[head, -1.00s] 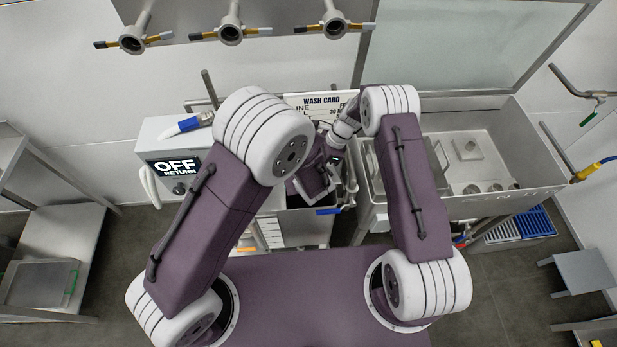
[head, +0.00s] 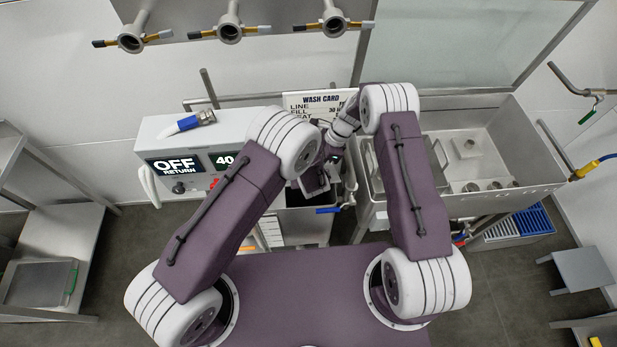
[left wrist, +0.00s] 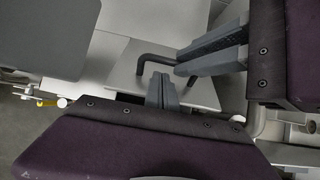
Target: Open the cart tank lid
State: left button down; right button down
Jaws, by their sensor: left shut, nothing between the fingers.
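In the left wrist view my left gripper (left wrist: 174,76) is shut and empty, its fingertips together. The tips are just beside a dark bent bar handle (left wrist: 152,57), which stands on a pale flat metal plate (left wrist: 205,92) that looks like the tank lid. I cannot tell whether the fingers touch the handle. In the head view the cart tank (head: 308,222) is low in the middle, partly hidden by my left arm.
A control box (head: 160,158) reading OFF RETURN stands behind my left arm, with a blue-handled tool (head: 188,122) on top. A steel sink (head: 500,204) is at the right. A wash card (head: 320,100) stands behind the arms. A steel shelf (head: 60,235) is far left.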

pick_arm(q)
jog(key=shift+w, duration=0.1)
pick_arm(e)
jog(key=shift+w, duration=0.15)
pick_arm(q)
jog(key=shift+w+r, duration=0.4)
jog(key=shift+w, duration=0.35)
pick_arm(e)
jog(key=c, duration=1.5)
grip_release()
